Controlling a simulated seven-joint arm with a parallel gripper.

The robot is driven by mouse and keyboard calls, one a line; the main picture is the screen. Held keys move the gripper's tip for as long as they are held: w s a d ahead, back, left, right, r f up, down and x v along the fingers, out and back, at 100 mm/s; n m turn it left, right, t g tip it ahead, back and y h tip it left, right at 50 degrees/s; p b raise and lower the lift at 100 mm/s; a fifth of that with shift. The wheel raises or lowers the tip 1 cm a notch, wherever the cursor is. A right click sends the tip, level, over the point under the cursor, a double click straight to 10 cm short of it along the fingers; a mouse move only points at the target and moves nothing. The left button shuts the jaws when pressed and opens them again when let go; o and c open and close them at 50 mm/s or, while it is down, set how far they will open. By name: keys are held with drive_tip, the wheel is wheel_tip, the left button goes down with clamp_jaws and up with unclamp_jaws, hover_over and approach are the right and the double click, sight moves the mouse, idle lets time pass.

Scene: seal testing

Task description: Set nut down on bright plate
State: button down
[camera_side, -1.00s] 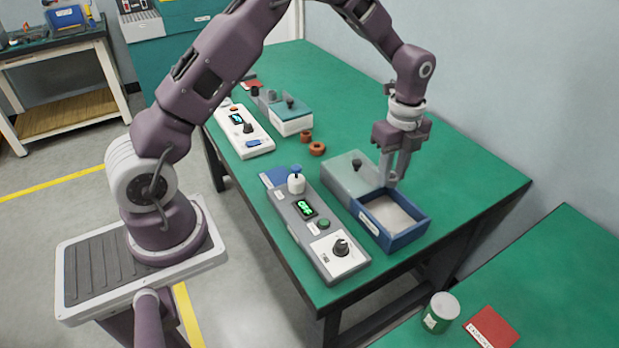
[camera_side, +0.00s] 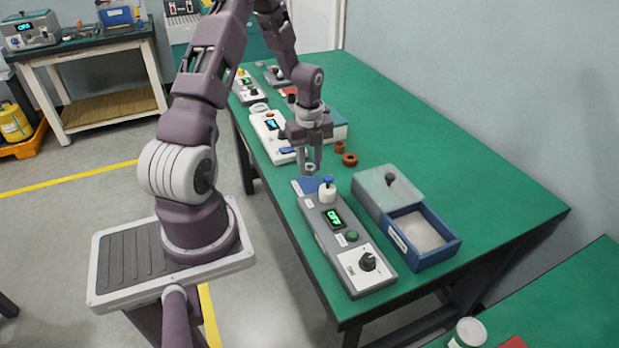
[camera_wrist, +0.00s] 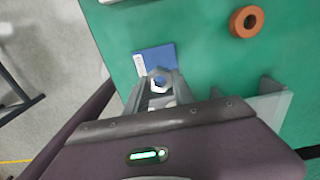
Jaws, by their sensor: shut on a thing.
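A grey metal hex nut (camera_wrist: 160,77) is pinched between the fingertips of my gripper (camera_wrist: 160,88) in the wrist view. In the side view, the nut (camera_side: 309,168) shows as a small grey ring at the fingertips of my gripper (camera_side: 310,160). A flat bright blue plate (camera_side: 299,187) lies on the green table below and close to the nut, partly hidden by the instrument beside it. In the wrist view, the blue plate (camera_wrist: 146,60) with a white label strip shows behind the nut. The nut appears above the plate; the exact gap is unclear.
A grey instrument (camera_side: 332,225) with a white-and-blue knob stands just in front of the plate. A blue box (camera_side: 441,257) with a sliding grey lid (camera_side: 375,180) is open at right. Orange-brown rings (camera_side: 349,160) lie behind. The table's right side is clear.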

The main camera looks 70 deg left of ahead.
sight(309, 185)
wheel_tip(309, 185, down, 4)
drive_tip(key=shift+f, duration=0.1)
drive_tip(key=shift+f, duration=0.15)
drive_tip(key=c, duration=1.1)
unclamp_jaws()
